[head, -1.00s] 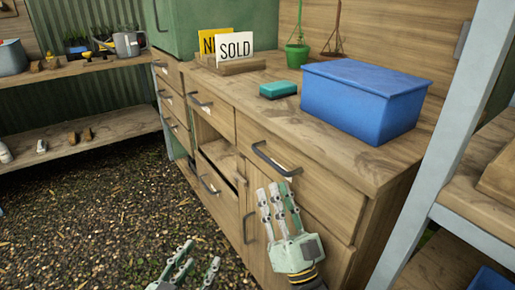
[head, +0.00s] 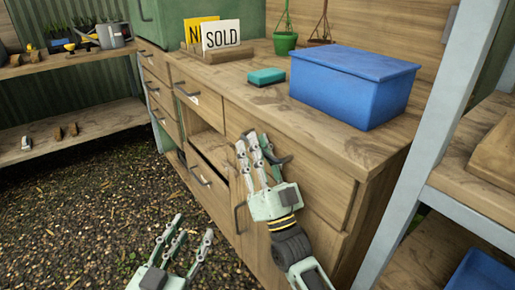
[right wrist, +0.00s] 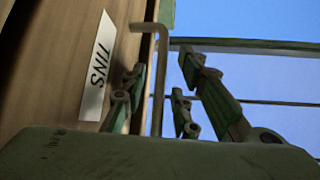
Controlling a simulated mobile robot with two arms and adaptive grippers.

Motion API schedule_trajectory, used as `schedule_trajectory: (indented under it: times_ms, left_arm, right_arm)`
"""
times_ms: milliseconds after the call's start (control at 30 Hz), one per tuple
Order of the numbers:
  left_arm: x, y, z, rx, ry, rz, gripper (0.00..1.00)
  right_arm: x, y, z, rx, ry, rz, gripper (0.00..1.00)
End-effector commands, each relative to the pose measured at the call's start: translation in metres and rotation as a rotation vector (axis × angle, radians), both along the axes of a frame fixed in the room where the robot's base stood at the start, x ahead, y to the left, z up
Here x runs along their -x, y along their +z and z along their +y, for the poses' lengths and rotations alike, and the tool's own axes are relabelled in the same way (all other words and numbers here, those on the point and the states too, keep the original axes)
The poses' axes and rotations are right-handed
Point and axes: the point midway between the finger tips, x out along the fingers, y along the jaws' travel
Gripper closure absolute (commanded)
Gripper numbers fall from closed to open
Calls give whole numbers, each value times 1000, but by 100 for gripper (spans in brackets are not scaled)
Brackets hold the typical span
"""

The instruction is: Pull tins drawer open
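The tins drawer (head: 312,190) is the wide wooden drawer at the right end of the bench, and its front looks shut. Its label reading TINS (right wrist: 98,68) shows in the right wrist view. Its dark bar handle (head: 281,160) is partly hidden behind my right gripper in the head view. My right gripper (head: 256,146) is at this handle. In the right wrist view, the handle (right wrist: 158,75) stands between the spread fingers, which look open; contact cannot be told. My left gripper (head: 190,232) is open and empty, low in front of the bench.
A blue box (head: 352,90), a teal sponge (head: 266,76) and a SOLD sign (head: 221,35) stand on the bench top (head: 240,92). A grey-framed shelf (head: 440,120) stands close on the right. The gravel floor (head: 90,210) at left is open.

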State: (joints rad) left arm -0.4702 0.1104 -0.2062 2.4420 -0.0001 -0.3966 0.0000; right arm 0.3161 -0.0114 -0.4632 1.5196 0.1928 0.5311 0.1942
Motion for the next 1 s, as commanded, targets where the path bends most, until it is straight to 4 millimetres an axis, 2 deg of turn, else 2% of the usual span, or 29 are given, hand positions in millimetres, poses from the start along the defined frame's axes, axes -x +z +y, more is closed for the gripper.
schedule_trajectory:
  times_ms: [33, 367, 1000]
  left_arm:
    - [0, 0, 0, 0, 0, 0, 60]
    - [0, 0, 0, 0, 0, 0, 60]
    - [0, -1, 0, -1, 0, 10, 60]
  right_arm:
    - [0, 0, 0, 0, 0, 0, 72]
    - [0, 0, 0, 0, 0, 0, 100]
    - [1, 0, 0, 1, -3, 0, 100]
